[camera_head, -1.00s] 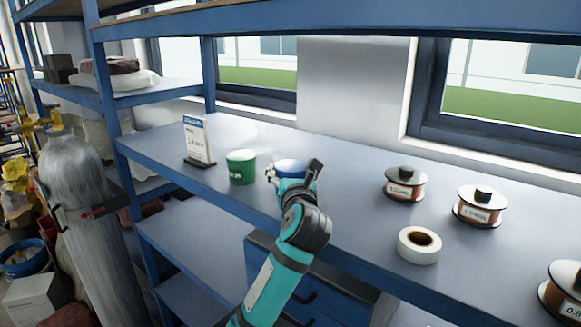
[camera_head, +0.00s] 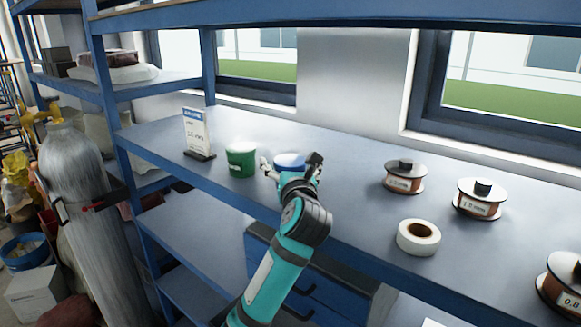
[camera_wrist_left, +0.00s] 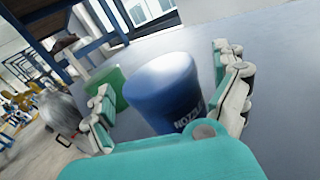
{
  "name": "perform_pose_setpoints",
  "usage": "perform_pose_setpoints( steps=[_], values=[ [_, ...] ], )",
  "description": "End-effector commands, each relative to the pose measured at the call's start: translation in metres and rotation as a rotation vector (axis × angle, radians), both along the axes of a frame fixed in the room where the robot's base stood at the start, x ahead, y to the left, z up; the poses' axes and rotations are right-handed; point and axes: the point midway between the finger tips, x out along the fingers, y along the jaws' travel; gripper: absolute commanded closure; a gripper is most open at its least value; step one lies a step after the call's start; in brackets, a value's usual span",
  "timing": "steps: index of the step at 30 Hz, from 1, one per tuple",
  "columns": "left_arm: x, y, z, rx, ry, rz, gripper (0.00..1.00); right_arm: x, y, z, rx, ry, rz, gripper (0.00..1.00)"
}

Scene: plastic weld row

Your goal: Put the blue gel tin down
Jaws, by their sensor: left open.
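The blue gel tin (camera_head: 289,161) stands upright on the blue-edged grey shelf (camera_head: 345,165), mostly hidden behind my left gripper in the head view. A green tin (camera_head: 241,161) stands just left of the blue one. My right gripper is not in view.
A small sign (camera_head: 197,135) stands left of the green tin. Wire spools (camera_head: 405,178) and a white tape roll (camera_head: 418,238) are to the right. The shelf behind the tins is clear. A grey gas cylinder (camera_head: 85,200) stands at the far left.

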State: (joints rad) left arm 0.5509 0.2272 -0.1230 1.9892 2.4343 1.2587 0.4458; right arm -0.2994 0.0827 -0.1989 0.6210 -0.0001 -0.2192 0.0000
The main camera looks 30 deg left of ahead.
Motion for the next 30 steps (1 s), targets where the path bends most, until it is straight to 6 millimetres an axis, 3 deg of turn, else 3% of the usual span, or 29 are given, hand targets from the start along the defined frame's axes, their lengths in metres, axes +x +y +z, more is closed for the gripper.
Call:
perform_pose_setpoints(
  steps=[9, 16, 30],
  values=[
    [-0.048, -0.042, -0.006, -0.006, -0.004, -0.005, 0.02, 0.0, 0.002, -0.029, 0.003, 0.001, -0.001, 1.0],
    [-0.078, -0.068, -0.003, -0.004, -0.001, -0.004, 0.02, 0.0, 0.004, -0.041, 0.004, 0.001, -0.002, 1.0],
    [-0.089, -0.076, -0.001, -0.001, 0.002, -0.001, 0.02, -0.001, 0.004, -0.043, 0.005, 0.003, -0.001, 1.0]
  ],
)
